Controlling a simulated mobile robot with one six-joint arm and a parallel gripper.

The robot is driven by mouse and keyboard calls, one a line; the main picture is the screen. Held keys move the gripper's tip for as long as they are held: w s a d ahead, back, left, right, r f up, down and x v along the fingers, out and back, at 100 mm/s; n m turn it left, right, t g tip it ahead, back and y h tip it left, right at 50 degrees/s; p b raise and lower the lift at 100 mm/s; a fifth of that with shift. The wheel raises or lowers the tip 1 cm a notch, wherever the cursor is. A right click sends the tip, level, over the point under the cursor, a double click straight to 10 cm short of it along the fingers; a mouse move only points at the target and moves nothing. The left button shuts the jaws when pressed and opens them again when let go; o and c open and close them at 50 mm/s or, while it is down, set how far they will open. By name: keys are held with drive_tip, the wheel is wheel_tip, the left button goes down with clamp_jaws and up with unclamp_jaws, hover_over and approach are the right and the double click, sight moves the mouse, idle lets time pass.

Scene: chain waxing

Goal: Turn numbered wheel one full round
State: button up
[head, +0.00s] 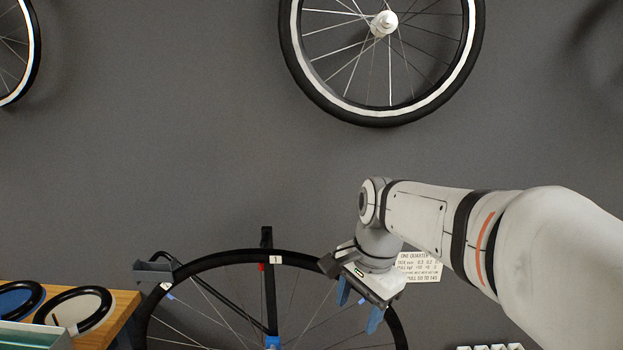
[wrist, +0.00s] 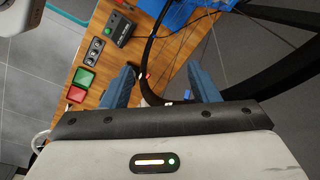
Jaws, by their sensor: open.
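The numbered wheel (head: 226,260) stands upright at the bottom of the head view, with a black rim and thin spokes. A white tag with a "1" (head: 276,260) sits at the top of its rim. A blue hub part (head: 272,342) shows at the bottom edge; the lower wheel is cut off. My gripper (head: 358,306) is at the upper right of the rim, with its blue fingers apart. In the wrist view, the rim (wrist: 148,62) runs between the open fingers of my gripper (wrist: 163,84). I cannot tell whether either finger touches it.
A black stand post (head: 267,290) rises behind the wheel. A printed card (head: 420,266) is on the wall behind my arm. A wooden bench (head: 122,318) with round black items is at lower left. Green (wrist: 85,76) and red (wrist: 76,95) buttons show in the wrist view.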

sight(299, 256)
drive_tip(key=w+a+r+m+p, duration=0.2)
drive_tip(key=r, duration=0.2)
drive_tip(key=w+a+r+m+g+p, duration=0.1)
drive_tip(key=w+a+r+m+p, duration=0.2)
drive_tip(key=r, duration=0.1)
drive_tip(key=w+a+r+m+y+p, duration=0.1)
drive_tip(key=w+a+r+m+p, duration=0.1)
drive_tip(key=r, duration=0.3)
drive_tip(key=shift+w+a+m, duration=0.3)
drive_tip(key=shift+w+a, duration=0.35)
drive_tip(key=shift+a, duration=0.15)
drive_tip(key=x, duration=0.9)
drive_tip(key=shift+s+a+f, duration=0.1)
drive_tip(key=shift+f, duration=0.25)
drive_tip(key=shift+c, duration=0.4)
clamp_jaws()
